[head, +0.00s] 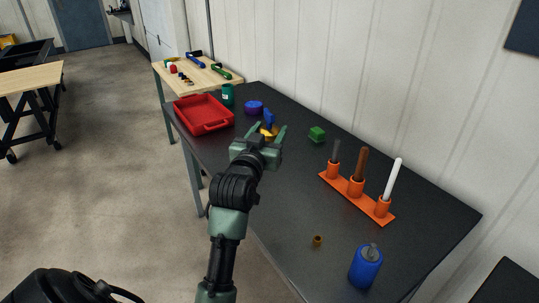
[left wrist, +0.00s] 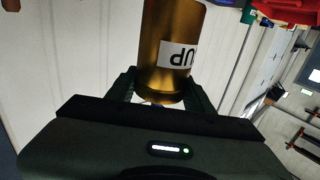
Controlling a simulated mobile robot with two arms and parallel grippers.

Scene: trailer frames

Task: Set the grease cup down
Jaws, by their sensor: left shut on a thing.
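The gold grease cup (head: 269,130) is between the fingers of my left gripper (head: 267,134), over the far half of the dark table (head: 330,225). In the left wrist view the cup (left wrist: 172,45) is large and brass-coloured, with a white label whose letters appear upside down. The left gripper (left wrist: 165,88) is shut on it, one finger on each side. The arm hides part of the cup in the head view, and I cannot tell whether its base touches the table. My right gripper is not in view.
A red tray (head: 204,125), green canister (head: 228,96), purple round thing (head: 254,107) and blue thing (head: 269,117) are near the cup. A green block (head: 317,134), orange rack (head: 336,186), small brown ring (head: 317,240) and blue bottle (head: 365,268) stand elsewhere. The table's middle is clear.

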